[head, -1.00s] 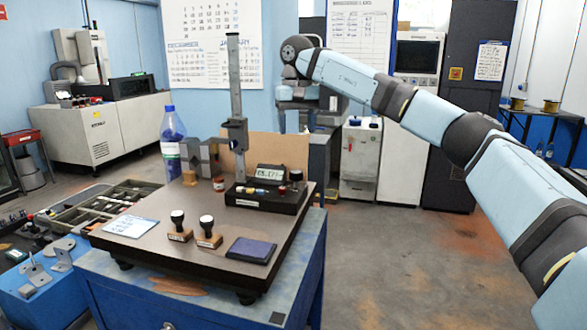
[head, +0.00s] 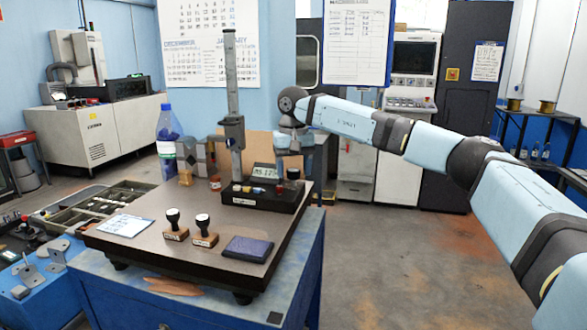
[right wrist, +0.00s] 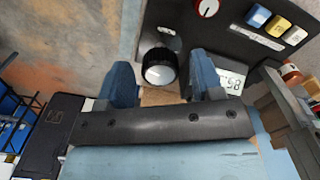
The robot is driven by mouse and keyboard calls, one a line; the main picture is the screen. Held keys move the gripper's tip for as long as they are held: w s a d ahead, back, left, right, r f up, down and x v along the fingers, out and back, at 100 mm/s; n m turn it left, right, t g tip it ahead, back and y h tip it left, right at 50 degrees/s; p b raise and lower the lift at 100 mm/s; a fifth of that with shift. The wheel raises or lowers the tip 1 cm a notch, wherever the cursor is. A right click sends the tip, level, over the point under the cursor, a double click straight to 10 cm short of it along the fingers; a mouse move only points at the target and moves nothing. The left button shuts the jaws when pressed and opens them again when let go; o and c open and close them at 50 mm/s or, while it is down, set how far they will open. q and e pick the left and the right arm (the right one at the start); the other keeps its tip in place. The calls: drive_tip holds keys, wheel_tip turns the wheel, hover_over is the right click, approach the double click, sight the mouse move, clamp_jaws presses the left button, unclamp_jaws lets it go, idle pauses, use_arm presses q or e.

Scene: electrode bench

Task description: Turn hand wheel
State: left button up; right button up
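The hand wheel is a black knob with a pale top (head: 294,174) at the right end of the height gauge's black base (head: 262,201). It also shows in the right wrist view (right wrist: 159,67), between the two blue fingers. My right gripper (head: 291,148) is open and empty, pointing down just above the wheel; the right wrist view shows its fingers (right wrist: 161,76) apart on either side. I cannot tell whether they touch it. The gauge display (head: 265,172) is partly readable. My left gripper is not in view.
The gauge column (head: 232,75) rises left of my gripper. A red knob (head: 280,189) and small coloured buttons sit on the base near the wheel.

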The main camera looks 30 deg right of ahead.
drive_tip(key=c, duration=0.8)
drive_tip(key=shift+r, duration=0.1)
